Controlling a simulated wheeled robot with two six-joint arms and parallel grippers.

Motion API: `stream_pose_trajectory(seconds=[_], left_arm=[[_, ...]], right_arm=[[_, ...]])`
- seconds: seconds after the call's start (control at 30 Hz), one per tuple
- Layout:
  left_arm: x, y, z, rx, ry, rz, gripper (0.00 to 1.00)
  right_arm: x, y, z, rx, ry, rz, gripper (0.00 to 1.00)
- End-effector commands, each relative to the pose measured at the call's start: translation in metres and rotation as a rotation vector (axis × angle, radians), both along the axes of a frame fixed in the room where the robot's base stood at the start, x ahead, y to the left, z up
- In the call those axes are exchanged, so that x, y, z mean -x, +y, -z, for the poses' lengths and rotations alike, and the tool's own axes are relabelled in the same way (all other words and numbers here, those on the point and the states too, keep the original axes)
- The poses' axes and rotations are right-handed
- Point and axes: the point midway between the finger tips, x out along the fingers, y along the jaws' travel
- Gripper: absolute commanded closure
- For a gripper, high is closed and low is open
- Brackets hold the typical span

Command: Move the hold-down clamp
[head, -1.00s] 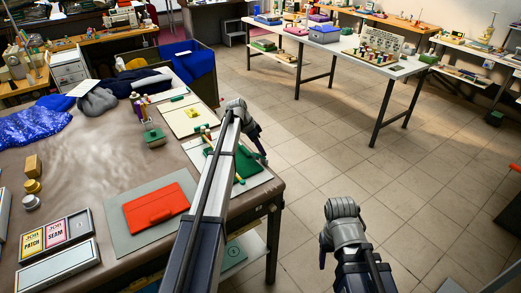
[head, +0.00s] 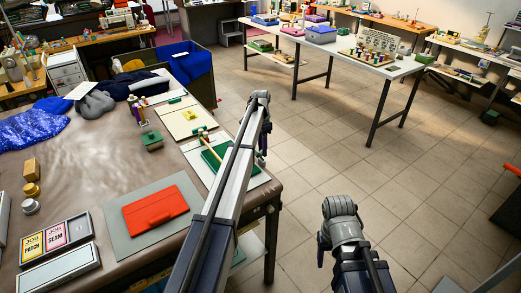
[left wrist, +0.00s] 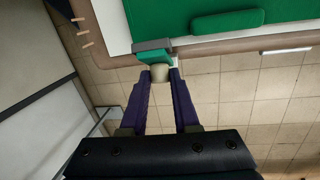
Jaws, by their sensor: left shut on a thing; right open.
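My left gripper (left wrist: 159,72) is shut on a small cream knob (left wrist: 159,74) in the left wrist view. The knob belongs to what looks like the hold-down clamp (left wrist: 153,52), a small grey and green piece just beyond the fingertips. The clamp shows over the table edge, beside the green board; I cannot tell whether it touches the table. In the head view, my left gripper (head: 262,143) is at the right edge of the table, and the clamp cannot be made out there. My right gripper (head: 322,249) is open and empty over the floor, away from the table.
The green board (head: 214,157) lies on a white sheet near the table's right edge, with wooden sticks beside it. A red folder (head: 156,206) lies on a grey mat. A cream board (head: 186,119) lies farther back.

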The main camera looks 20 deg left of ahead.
Motion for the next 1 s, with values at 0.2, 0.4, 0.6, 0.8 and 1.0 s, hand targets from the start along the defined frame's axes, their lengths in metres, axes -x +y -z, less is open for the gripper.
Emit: stream_pose_trajectory(seconds=[0.2, 0.4, 0.6, 0.8, 1.0], left_arm=[[-0.0048, -0.0046, 0.0024, -0.064, 0.086, 0.001, 1.00], [-0.0052, -0.0057, 0.0019, -0.095, 0.125, 0.000, 1.00], [-0.0048, -0.0059, 0.0013, -0.104, 0.136, 0.001, 1.00], [-0.0046, -0.0061, 0.0012, -0.104, 0.136, 0.001, 1.00], [-0.0049, -0.0060, 0.0011, -0.103, 0.136, 0.000, 0.59]], right_arm=[[0.0000, 0.0000, 0.0055, 0.000, 0.000, 0.000, 0.41], [0.0000, 0.0000, 0.0072, 0.000, 0.000, 0.000, 0.41], [0.0000, 0.0000, 0.0074, 0.000, 0.000, 0.000, 0.41], [0.0000, 0.0000, 0.0072, 0.000, 0.000, 0.000, 0.41], [0.0000, 0.0000, 0.0071, 0.000, 0.000, 0.000, 0.41]])
